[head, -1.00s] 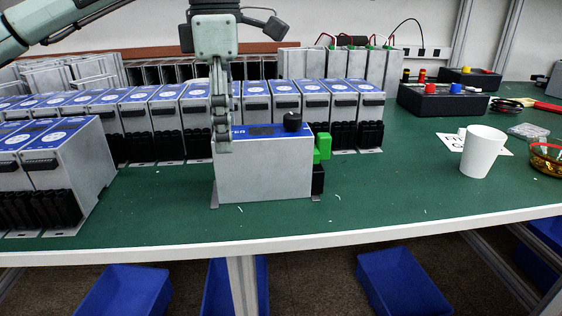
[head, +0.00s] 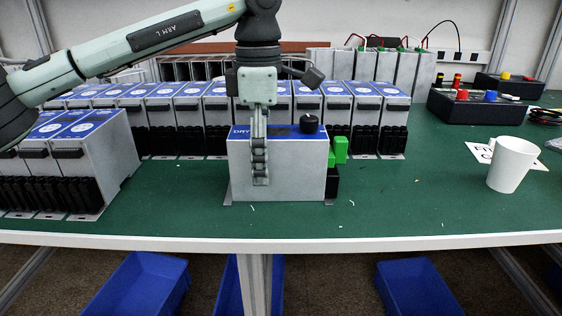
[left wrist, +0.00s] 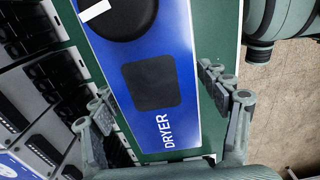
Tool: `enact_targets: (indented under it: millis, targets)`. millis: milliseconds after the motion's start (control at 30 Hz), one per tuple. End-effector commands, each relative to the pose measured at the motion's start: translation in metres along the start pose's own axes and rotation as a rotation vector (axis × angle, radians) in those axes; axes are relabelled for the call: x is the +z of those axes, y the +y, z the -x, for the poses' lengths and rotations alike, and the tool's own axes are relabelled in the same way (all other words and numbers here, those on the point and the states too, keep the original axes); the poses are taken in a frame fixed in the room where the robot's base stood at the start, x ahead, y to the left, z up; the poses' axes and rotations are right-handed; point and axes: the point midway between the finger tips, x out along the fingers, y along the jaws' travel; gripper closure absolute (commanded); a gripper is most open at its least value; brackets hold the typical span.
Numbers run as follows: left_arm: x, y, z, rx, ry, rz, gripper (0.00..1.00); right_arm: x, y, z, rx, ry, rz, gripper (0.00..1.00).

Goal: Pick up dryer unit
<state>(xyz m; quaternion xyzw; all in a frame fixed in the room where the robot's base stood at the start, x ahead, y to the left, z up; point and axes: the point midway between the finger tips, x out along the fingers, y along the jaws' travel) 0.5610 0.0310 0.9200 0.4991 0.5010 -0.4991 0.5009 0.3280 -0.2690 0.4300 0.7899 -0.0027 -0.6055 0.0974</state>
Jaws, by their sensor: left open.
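The dryer unit (head: 290,172) is a light grey box with a blue top, a black knob (head: 310,123) and green and black connectors on its right side. It stands upright on the green table near the front edge. My left gripper (head: 260,172) points down over its left part, one finger in front of the near face. In the left wrist view the blue top marked DRYER (left wrist: 150,85) lies between the two spread fingers of my left gripper (left wrist: 165,120). The far finger is hidden in the head view. My right gripper is not in view.
A row of similar grey units (head: 188,108) stands behind the dryer unit, and another group (head: 75,165) stands to the left. A white cup (head: 508,165) and black control boxes (head: 478,108) are on the right. The table between dryer unit and cup is clear.

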Motion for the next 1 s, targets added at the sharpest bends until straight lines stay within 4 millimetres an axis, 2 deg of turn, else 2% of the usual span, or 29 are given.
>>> enact_targets:
  millis: [100, 300, 867, 1000]
  targets:
    - [0.0002, -0.0010, -0.0135, -0.001, 0.000, -0.002, 0.24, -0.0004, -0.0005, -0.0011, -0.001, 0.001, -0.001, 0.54]
    - [0.0003, -0.0007, -0.0148, 0.000, 0.000, -0.001, 0.24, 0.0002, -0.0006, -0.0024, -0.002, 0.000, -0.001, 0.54]
    - [0.0004, -0.0009, -0.0145, 0.000, 0.000, -0.001, 0.92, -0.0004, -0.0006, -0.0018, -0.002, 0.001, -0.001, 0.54]
    - [0.0006, -0.0007, -0.0136, 0.001, -0.001, -0.001, 0.92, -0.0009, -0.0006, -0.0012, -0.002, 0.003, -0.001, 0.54]
